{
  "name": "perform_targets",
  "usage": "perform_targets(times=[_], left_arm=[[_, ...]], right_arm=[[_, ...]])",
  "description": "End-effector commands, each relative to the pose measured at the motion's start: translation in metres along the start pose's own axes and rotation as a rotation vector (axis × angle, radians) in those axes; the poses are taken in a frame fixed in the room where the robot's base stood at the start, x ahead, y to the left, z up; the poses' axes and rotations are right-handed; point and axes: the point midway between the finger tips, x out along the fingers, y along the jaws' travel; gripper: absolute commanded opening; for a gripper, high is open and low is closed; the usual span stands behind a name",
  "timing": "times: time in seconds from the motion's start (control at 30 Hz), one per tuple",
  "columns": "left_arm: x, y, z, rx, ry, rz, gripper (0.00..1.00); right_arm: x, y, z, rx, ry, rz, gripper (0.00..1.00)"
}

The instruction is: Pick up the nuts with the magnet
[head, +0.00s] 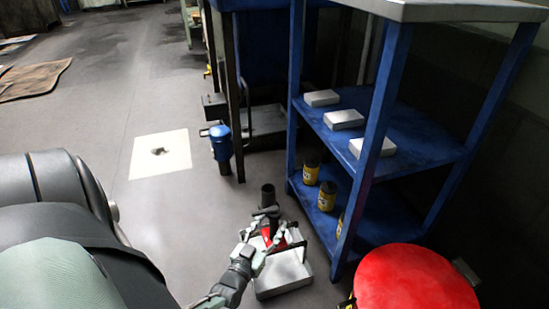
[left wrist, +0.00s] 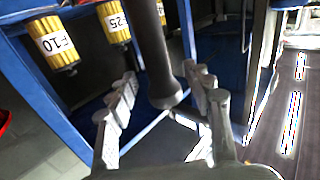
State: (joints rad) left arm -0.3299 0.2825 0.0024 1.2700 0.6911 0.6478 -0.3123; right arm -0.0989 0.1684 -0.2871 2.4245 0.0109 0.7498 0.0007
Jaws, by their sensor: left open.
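The nuts appear to be the small dark pile (head: 158,152) on a white square sheet (head: 145,168) on the floor; single nuts are too small to tell. A dark upright rod-like tool (head: 268,196), which I take to be the magnet, stands at a silver box (head: 283,284) beside the blue shelf. My left gripper (head: 268,236) is open there. In the left wrist view the dark shaft (left wrist: 153,45) shows between the spread fingers of the gripper (left wrist: 165,108); I cannot tell whether they touch it. My right gripper is not in view.
A blue shelf (head: 410,148) stands close on the right, with silver boxes (head: 343,119) and yellow canisters (head: 327,196). A red round top (head: 415,282) is at the lower right. A blue motor-like part (head: 220,142) is near the sheet. The floor around the sheet is mostly clear.

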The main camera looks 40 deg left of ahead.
Motion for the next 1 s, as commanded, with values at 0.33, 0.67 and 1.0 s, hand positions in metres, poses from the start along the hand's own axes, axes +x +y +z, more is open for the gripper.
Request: perform_targets(times=[0.33,0.67,1.0], left_arm=[[0.028,0.000,0.000,0.000,0.000,0.001,0.51],[0.028,0.000,0.000,0.000,0.000,0.001,0.17],[0.028,0.000,0.000,0.000,0.000,0.001,0.00]], right_arm=[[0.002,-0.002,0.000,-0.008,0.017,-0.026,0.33],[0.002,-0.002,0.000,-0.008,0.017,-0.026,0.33],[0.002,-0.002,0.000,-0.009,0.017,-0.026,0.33]])
